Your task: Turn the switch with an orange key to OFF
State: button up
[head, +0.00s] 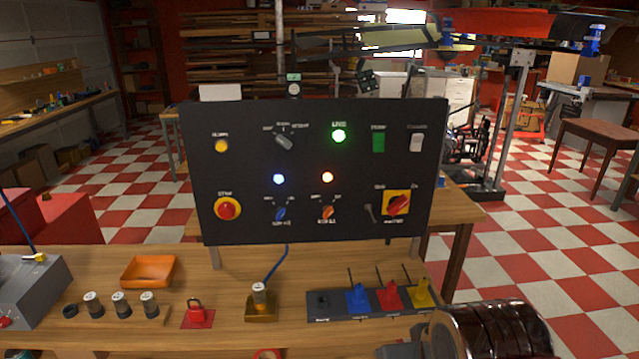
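The switch with an orange key (327,212) is on the lower middle of an upright black panel (240,120). Its key looks tilted from upright, and the small labels above it are too blurred to read. An orange-white lamp (327,177) glows directly above it. A similar switch with a blue key (281,213) is just to its left, under a lit blue-white lamp (279,179). My gripper's fingers do not show. A dark, glossy, rounded part at the bottom right looks like my arm, well below and right of the orange key.
A red mushroom button (228,209) is left of the keys. A red rotary handle on yellow (397,204) is to the right. A green lamp (339,136) is lit above. Below, the wooden bench (225,285) holds a padlock (196,309), an orange tray (148,271) and coloured levers (390,295).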

aim_at(329, 210)
jog(key=k, duration=0.5)
jog(key=u, duration=1.85)
jog(key=i, duration=0.25)
jog(key=z, duration=0.2)
